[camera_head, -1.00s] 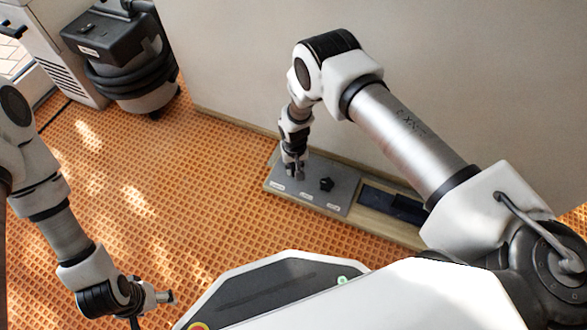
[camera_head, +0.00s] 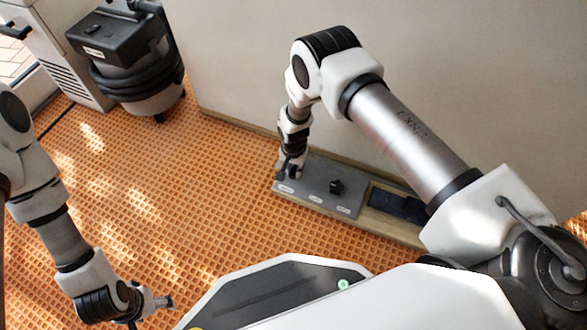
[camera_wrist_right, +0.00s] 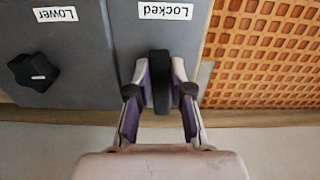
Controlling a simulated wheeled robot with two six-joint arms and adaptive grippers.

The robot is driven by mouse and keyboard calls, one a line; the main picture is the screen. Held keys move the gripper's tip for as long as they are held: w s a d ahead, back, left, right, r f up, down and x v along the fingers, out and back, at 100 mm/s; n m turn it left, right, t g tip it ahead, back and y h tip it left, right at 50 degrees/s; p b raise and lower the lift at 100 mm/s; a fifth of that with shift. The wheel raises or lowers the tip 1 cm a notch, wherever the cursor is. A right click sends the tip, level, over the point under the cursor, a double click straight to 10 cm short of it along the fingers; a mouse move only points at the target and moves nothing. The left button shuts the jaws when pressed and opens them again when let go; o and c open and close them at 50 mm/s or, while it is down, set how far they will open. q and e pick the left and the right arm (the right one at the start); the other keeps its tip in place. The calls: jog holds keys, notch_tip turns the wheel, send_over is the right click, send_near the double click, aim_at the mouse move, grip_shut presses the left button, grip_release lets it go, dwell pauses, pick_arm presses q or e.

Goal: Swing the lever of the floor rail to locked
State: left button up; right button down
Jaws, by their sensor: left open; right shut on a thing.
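The floor rail's grey panel (camera_head: 312,181) lies along the foot of the wall. My right gripper (camera_head: 291,172) is at the panel's left end, close to the left label. In the right wrist view the right gripper (camera_wrist_right: 160,95) is shut on the black lever (camera_wrist_right: 160,68), with a finger on each side. The lever lines up with the label "Locked" (camera_wrist_right: 165,11). The lever's base and pivot are hard to see. My left gripper (camera_head: 158,303) is open and empty, low over the floor at the lower left, away from the rail.
A black knob (camera_head: 336,187) sits on the panel; the label "Lower" (camera_wrist_right: 55,15) is by it. A dark recess (camera_head: 398,204) lies to its right. The wall (camera_head: 240,60) stands close behind. A vacuum cleaner (camera_head: 125,65) stands at the upper left. The orange floor between is clear.

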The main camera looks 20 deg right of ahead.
aim_at(293, 172)
jog(key=c, duration=1)
grip_release()
jog(key=shift+c, duration=0.2)
notch_tip(293, 172, up, 12)
jog(key=shift+s+f, duration=0.1)
